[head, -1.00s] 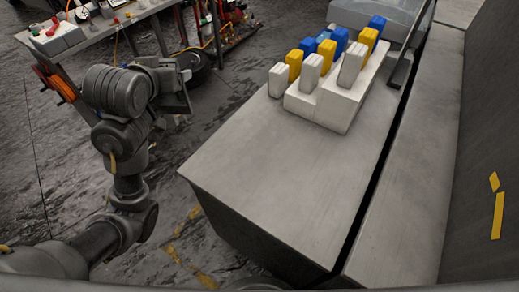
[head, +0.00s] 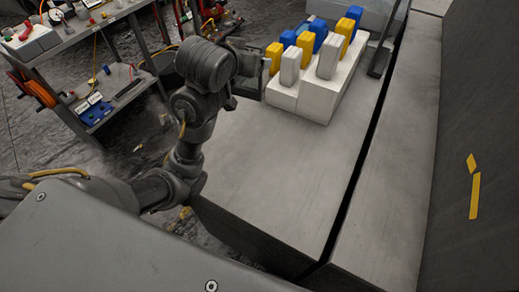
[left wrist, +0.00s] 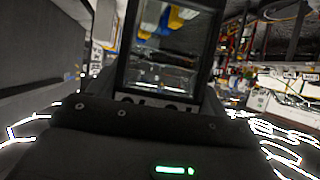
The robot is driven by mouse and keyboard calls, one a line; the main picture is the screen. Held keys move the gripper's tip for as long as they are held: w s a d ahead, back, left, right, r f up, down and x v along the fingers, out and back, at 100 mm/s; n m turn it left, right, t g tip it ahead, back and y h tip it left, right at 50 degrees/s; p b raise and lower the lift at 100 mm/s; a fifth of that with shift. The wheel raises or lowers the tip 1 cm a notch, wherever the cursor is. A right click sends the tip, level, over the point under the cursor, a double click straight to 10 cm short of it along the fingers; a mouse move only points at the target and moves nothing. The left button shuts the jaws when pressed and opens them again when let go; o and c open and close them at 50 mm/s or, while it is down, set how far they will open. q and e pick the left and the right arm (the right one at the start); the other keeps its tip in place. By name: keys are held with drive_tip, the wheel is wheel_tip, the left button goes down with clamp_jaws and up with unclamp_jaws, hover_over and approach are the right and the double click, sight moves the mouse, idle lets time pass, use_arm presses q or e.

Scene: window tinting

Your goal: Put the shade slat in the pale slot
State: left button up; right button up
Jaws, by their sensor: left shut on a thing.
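My left gripper (head: 247,64) is at the left end of a white stepped rack (head: 318,105), beside its near posts. It is shut on what looks like the shade slat (left wrist: 166,62), a dark-edged, see-through pane in the left wrist view. My right gripper is not in view.
Yellow posts (head: 274,58) and blue posts (head: 320,32) stand farther back on the rack. A dark upright panel (head: 381,52) is right of it. The grey bench top (head: 275,165) in front is clear. A cluttered trolley (head: 85,45) stands at the left.

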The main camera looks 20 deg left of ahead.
sight(241, 92)
use_arm(q)
drive_tip(key=s+f, duration=0.1)
drive_tip(key=f, duration=0.1)
drive_tip(key=s+f+p, duration=0.1)
drive_tip(key=f, duration=0.2)
drive_tip(key=s+a+f+p, duration=0.1)
drive_tip(key=s+f, duration=0.1)
drive_tip(key=f, duration=0.1)
drive_tip(key=shift+a, duration=0.1)
drive_tip(key=s+f+m+h+p, duration=0.2)
drive_tip(key=s+f, duration=0.4)
drive_tip(key=s, duration=0.1)
drive_tip(key=w+a+f, duration=0.5)
drive_tip(key=w+f, duration=0.4)
drive_tip(key=w, duration=0.3)
drive_tip(key=shift+f+p, duration=0.2)
drive_tip(key=shift+p, duration=0.2)
drive_tip(key=f, duration=0.1)
drive_tip(key=f+p, duration=0.1)
drive_tip(key=f, duration=0.1)
drive_tip(key=shift+w+a+f, duration=0.15)
drive_tip(key=shift+a+f, duration=0.05)
drive_tip(key=shift+f, duration=0.05)
drive_tip(key=shift+f, duration=0.15)
